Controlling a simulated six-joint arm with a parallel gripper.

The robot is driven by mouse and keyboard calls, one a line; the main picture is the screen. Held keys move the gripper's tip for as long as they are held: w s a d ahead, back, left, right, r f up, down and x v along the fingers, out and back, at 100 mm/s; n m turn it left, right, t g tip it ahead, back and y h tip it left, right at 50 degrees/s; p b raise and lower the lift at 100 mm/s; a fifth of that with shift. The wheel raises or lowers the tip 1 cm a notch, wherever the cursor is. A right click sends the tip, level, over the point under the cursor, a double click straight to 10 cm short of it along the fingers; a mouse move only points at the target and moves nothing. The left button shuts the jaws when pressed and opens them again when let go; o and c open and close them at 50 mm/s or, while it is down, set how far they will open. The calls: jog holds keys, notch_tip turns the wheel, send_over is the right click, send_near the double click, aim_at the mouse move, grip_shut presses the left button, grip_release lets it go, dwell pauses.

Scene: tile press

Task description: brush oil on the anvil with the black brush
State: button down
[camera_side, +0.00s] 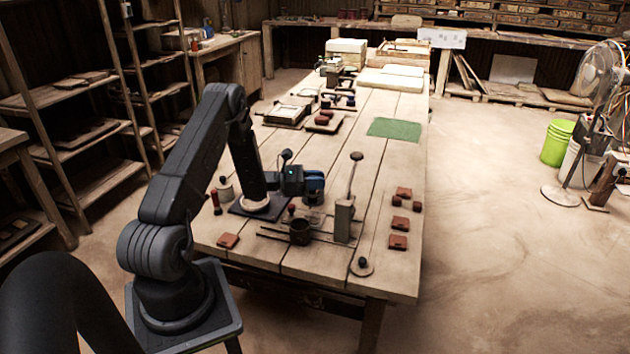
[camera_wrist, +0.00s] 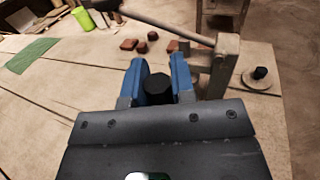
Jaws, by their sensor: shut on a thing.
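My gripper (camera_side: 316,183) is over the near part of the wooden table, just left of the grey press post (camera_side: 343,222). In the wrist view its two blue fingers (camera_wrist: 159,72) are shut on a black-topped piece, the black brush (camera_wrist: 156,88). Only the top of the brush shows; its bristle end is hidden. The press post also stands right of the fingers in the wrist view (camera_wrist: 222,66), with its long lever (camera_wrist: 165,24) reaching left. I cannot pick out the anvil clearly; the area below my gripper is dark and partly hidden.
A dark pot (camera_side: 300,231) stands left of the post, among thin rods. A round disc with a black knob (camera_side: 361,266) lies near the front edge. Several red-brown tiles (camera_side: 398,242) lie on the right. A green mat (camera_side: 394,129) lies farther back, with bare table before it.

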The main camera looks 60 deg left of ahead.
aim_at(314, 199)
jog(key=shift+f, duration=3.15)
jog(key=shift+w+a+f, duration=0.15)
jog(key=shift+f, duration=0.15)
jog(key=shift+w+a, duration=1.3)
jog(key=shift+w, duration=0.05)
jog(key=s+d, duration=0.3)
jog(key=shift+s+a, duration=0.3)
jog(key=shift+w+a+r, duration=0.35)
jog(key=shift+w+a, duration=0.15)
jog(key=shift+w+a+r, duration=0.1)
jog(key=shift+w+a, duration=0.15)
jog(key=shift+a, duration=0.05)
jog(key=shift+w+a+f, duration=0.25)
jog(key=shift+w+a, duration=0.3)
jog(key=shift+w, duration=0.05)
jog(key=shift+s+d+f, duration=0.15)
jog(key=shift+s+d, duration=1.25)
jog(key=shift+r, duration=3.9)
